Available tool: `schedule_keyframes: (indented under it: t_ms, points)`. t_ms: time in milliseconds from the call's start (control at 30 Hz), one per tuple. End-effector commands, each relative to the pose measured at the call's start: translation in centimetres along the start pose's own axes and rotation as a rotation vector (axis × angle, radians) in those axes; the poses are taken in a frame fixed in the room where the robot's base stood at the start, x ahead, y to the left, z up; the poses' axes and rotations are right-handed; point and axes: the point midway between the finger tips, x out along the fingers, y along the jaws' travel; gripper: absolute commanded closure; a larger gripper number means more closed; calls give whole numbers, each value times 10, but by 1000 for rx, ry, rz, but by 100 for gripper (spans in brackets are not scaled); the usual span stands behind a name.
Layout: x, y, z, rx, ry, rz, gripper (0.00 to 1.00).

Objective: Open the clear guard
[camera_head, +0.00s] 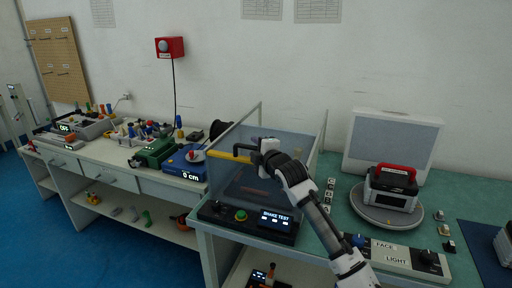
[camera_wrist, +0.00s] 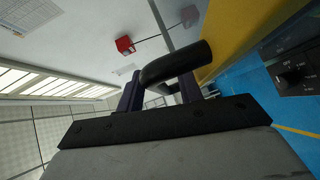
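The clear guard (camera_head: 275,176) is a see-through box front on the shake test station, with a yellow bar (camera_head: 228,155) along its upper edge. It appears down over the station. A black bent handle (camera_head: 240,148) stands out from the yellow bar. My gripper (camera_head: 258,152) is at the right part of the handle. In the wrist view the handle (camera_wrist: 178,63) crosses at my two fingers (camera_wrist: 160,92), and the yellow bar (camera_wrist: 232,35) is close on the right. The fingers stand apart with a gap between them. Firm contact with the handle cannot be made out.
The control panel (camera_head: 250,218) with a green button lies below the guard. A turntable (camera_head: 386,208) with a red-handled case (camera_head: 391,187) stands to the right. A blue scale (camera_head: 187,163) and a green device (camera_head: 156,152) are on the left bench.

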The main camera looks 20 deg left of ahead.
Motion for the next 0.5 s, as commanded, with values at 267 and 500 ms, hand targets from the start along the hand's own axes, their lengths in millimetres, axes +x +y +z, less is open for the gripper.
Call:
schedule_keyframes:
  t_ms: [267, 500]
  points:
    - [0, 0, 0, 0, 0, 0, 74]
    - [0, 0, 0, 0, 0, -1, 100]
